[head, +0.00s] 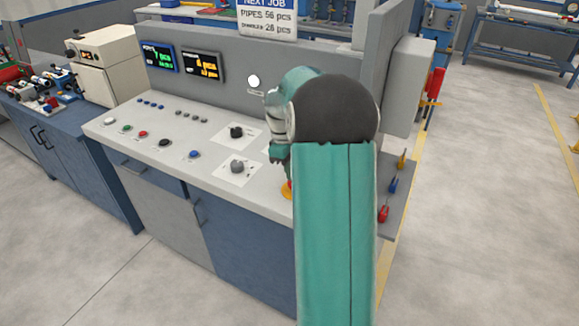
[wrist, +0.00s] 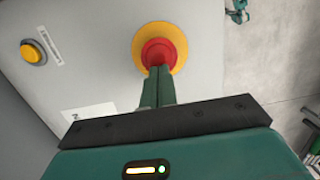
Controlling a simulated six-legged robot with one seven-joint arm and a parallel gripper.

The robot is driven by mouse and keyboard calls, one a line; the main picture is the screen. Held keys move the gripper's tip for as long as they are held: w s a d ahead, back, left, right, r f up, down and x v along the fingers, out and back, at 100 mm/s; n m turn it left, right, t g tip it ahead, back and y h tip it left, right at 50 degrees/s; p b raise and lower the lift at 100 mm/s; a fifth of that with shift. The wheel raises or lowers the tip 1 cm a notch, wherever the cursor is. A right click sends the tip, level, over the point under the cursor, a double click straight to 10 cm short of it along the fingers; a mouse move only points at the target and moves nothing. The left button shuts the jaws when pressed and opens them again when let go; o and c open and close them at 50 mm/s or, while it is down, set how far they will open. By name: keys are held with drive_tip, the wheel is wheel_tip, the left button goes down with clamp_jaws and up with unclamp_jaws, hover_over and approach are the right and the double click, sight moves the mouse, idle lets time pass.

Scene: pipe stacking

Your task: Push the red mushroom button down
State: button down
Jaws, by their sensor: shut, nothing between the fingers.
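The red mushroom button (wrist: 158,51) sits on a round yellow base (wrist: 140,42) on the console, seen in the wrist view. My gripper (wrist: 158,70) is shut and empty, with its fingertips at the near edge of the red cap. I cannot tell whether they touch it or are just above it. In the head view my arm hides most of the button; a sliver of red (head: 289,186) and the yellow base (head: 286,193) show beside it.
The grey console top (head: 205,150) carries small buttons and two dark knobs, one at the front (head: 237,166). A yellow button (wrist: 33,52) shows left in the wrist view. An upright back panel (head: 225,75) bounds the top. A side shelf (head: 398,200) with levers is at right.

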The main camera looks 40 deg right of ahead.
drive_tip(key=shift+s+f, duration=0.25)
drive_tip(key=shift+f, duration=1)
drive_tip(key=shift+w+r, duration=0.2)
drive_tip(key=shift+r, duration=0.25)
wheel_tip(320, 180, up, 14)
drive_tip(key=w, duration=0.2)
drive_tip(key=shift+w+a+r, duration=0.2)
drive_tip(key=shift+a, duration=0.05)
